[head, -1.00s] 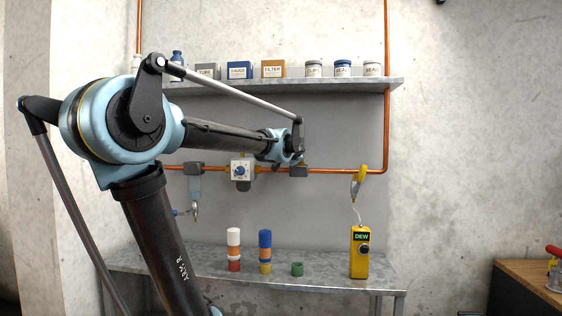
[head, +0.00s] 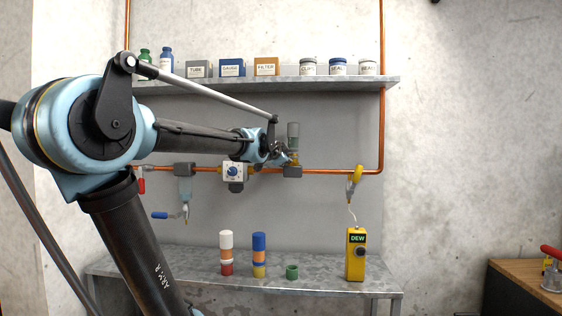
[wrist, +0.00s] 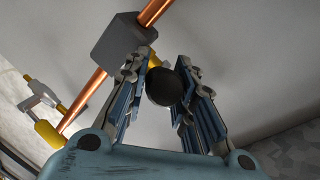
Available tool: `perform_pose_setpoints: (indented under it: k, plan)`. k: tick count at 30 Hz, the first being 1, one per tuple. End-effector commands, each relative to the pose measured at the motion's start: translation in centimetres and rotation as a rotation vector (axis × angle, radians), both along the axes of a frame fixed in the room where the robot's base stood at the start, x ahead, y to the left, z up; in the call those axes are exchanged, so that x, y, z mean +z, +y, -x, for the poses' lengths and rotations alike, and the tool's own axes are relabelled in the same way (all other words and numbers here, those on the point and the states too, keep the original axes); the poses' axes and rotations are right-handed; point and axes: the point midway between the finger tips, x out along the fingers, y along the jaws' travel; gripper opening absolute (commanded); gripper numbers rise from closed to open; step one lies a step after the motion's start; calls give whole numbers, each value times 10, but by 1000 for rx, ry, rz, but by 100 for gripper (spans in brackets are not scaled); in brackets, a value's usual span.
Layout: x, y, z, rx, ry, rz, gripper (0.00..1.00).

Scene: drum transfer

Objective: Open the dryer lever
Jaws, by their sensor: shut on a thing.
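The dryer appears to be the grey block (head: 292,171) on the copper pipe, with a grey-green cylinder (head: 293,132) standing above it. The block also shows in the wrist view (wrist: 122,40). My gripper (head: 283,156) is just left of and above this block in the head view. In the wrist view my gripper (wrist: 163,70) is shut on a dark round knob (wrist: 165,87), which sits between the two fingers.
The copper pipe (head: 335,172) carries a gauge block (head: 234,172) left of the dryer and a yellow fitting (head: 356,173) to the right. A shelf (head: 265,84) with boxes and jars is above. Stacked cylinders and a yellow DEW meter (head: 356,262) stand on the bench below.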

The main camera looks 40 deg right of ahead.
Motion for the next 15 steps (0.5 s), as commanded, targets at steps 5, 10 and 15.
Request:
perform_pose_setpoints:
  k: [5,10,15]
  plan:
    - [-3,5,-2,2,3,-5,0]
    - [-3,7,-4,3,2,-6,0]
    - [-3,9,-5,6,3,-6,0]
